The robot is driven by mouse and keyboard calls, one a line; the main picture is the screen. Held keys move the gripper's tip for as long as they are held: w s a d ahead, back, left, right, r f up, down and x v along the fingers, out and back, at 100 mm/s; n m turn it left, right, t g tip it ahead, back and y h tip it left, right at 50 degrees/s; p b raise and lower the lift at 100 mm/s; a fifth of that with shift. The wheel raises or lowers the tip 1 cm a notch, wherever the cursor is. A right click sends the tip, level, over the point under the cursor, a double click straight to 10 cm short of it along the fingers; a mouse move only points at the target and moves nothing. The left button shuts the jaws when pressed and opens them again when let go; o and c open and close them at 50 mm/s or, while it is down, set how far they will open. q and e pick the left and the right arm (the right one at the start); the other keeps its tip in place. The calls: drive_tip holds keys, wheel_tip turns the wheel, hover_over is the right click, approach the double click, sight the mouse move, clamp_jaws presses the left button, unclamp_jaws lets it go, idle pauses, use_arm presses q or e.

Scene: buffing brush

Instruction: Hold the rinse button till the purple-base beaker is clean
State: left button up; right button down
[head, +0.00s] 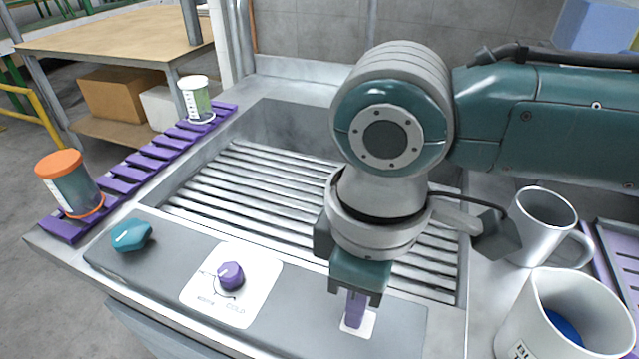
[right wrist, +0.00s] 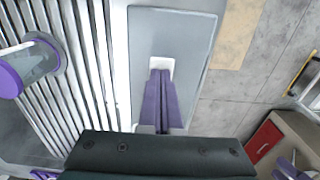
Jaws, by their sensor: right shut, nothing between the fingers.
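My right gripper (head: 354,318) points down at the front panel, its narrow purple fingers shut together and empty. Their tips are at the small white square plate (head: 367,327) of the button; the right wrist view shows the plate (right wrist: 160,63) around the fingertips. The fingers cover the button, so I cannot tell how far it is pressed in. A clear beaker with purple ends (right wrist: 34,62) shows at the left of the right wrist view, over the sink's slats. My arm hides that spot in the head view. I cannot judge how clean it is. My left gripper is out of view.
A purple knob (head: 231,275) and a teal knob (head: 132,235) sit on the panel. An orange-lidded jar (head: 70,185) and a white-lidded jar (head: 196,100) stand on the purple slatted rack (head: 122,172).

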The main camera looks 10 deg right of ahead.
drive_tip(key=shift+s+d+f, duration=0.2)
drive_tip(key=shift+d+f, duration=0.1)
drive_tip(key=shift+f, duration=0.25)
wheel_tip(320, 180, up, 5)
drive_tip(key=p, duration=0.6)
drive_tip(key=shift+w+a+r, duration=0.1)
drive_tip(key=shift+r, duration=0.1)
wheel_tip(320, 180, up, 10)
drive_tip(key=shift+a+f+p, duration=0.15)
drive_tip(key=shift+a+p, duration=0.05)
drive_tip(key=shift+p, duration=0.1)
